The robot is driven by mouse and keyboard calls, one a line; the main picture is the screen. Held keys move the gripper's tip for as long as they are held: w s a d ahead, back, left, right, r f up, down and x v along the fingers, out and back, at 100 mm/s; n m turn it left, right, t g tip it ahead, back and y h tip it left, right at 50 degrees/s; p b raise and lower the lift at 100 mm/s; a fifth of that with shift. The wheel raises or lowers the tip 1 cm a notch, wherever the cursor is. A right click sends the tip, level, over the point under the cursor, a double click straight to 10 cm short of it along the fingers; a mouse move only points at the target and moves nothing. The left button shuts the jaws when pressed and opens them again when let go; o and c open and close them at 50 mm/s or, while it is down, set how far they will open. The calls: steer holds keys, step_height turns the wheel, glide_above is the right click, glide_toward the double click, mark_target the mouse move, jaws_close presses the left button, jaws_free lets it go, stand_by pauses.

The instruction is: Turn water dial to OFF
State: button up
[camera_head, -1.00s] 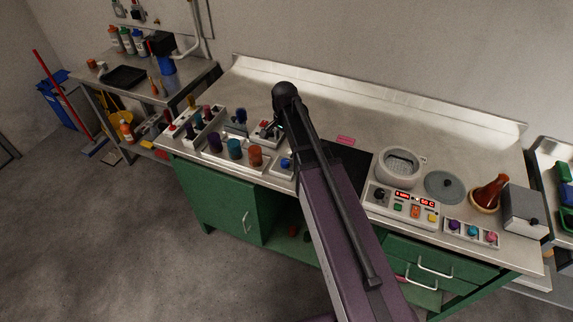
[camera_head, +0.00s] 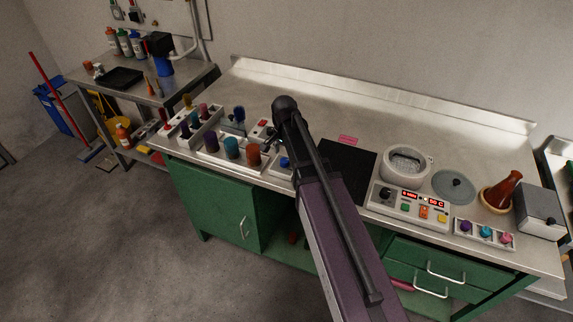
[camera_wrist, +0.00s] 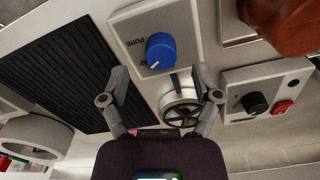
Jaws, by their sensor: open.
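The blue dial (camera_wrist: 160,52) sits on a white panel (camera_wrist: 128,24) in the wrist view. The panel has dark lettering that seems to read "PURE"; the rest is too small to read. A light pointer mark shows on the dial's lower edge. In the head view the dial (camera_head: 285,162) shows in part beside my arm. My gripper (camera_wrist: 160,72) is open, with one finger on each side of the dial's lower end in the picture. Its fingertips look apart from the dial. In the head view my arm hides the gripper.
A black ribbed mat (camera_wrist: 65,72) lies left of the panel. A white spoked ring (camera_wrist: 181,108) lies just below the dial. A box with a black knob (camera_wrist: 255,103) and a red switch (camera_wrist: 283,107) stands right. Colored bottles (camera_head: 231,147) stand close by on the bench (camera_head: 300,95).

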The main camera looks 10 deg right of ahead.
mark_target(285, 160)
steer(key=shift+f+b, duration=1.3)
steer(key=shift+f, duration=0.3)
jaws_close()
steer(key=shift+d, duration=0.25)
steer(key=shift+a, duration=0.1)
